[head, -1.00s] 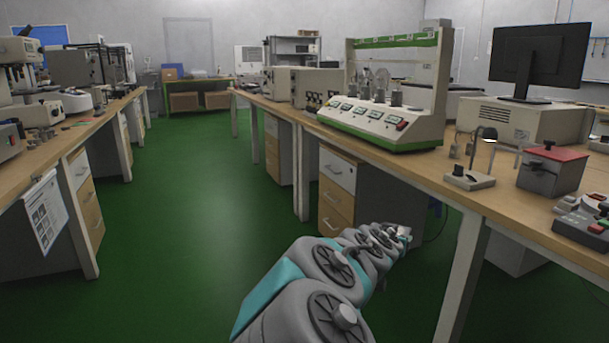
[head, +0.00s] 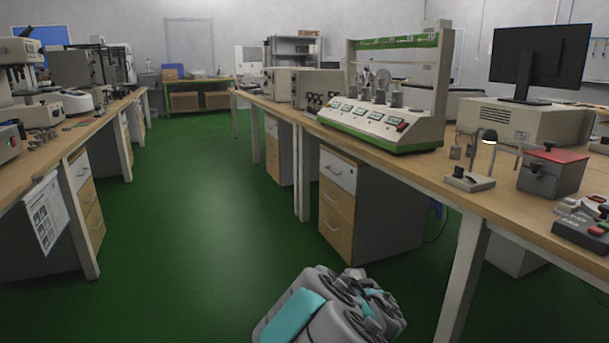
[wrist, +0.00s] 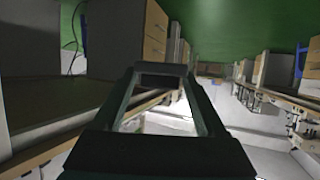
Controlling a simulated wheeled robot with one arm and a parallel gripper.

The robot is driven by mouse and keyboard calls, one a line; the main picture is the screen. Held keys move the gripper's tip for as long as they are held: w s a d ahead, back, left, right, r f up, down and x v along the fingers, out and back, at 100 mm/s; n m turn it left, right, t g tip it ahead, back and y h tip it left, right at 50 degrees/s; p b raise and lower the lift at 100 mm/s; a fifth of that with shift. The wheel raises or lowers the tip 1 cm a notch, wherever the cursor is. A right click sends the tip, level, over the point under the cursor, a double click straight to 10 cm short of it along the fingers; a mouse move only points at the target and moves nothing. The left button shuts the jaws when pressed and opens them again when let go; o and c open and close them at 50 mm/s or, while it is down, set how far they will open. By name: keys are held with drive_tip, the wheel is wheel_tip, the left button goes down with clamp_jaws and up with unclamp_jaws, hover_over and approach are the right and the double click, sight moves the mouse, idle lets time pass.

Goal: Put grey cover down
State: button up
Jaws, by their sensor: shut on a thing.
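My gripper (wrist: 161,80) shows only in the wrist view, in the middle of the picture. Its two dark fingers run up from a wide dark palm. They are shut on a dark piece (wrist: 162,69) at their tips, which I take to be the grey cover; its outline is hard to make out. The wrist view is tilted over, with the green floor at the top. In the head view my gripper and the held piece are hidden behind my folded arm at the bottom.
The right bench (head: 409,157) carries a green-and-white test machine (head: 376,122), a small stand (head: 469,180), a grey box with a red lid (head: 551,170) and a monitor (head: 541,60). The left bench (head: 92,119) holds several instruments. The green floor (head: 200,210) between them is clear.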

drive_tip(key=shift+f, duration=0.4)
drive_tip(key=shift+d+r, duration=0.1)
drive_tip(key=s+d+r+m+g+h+b, duration=0.1)
drive_tip(key=s+d+r+m+g+h, duration=0.15)
drive_tip(key=d+r+m+h, duration=0.95)
drive_tip(key=s+d+r+g, duration=0.3)
drive_tip(key=s+d+r, duration=0.4)
drive_tip(key=r, duration=0.2)
drive_tip(key=s+d+r+m+g+b, duration=0.1)
drive_tip(key=s+d+r+g, duration=0.2)
drive_tip(key=s+d+r, duration=0.3)
wheel_tip(320, 180, up, 4)
drive_tip(key=shift+s+d, duration=0.4)
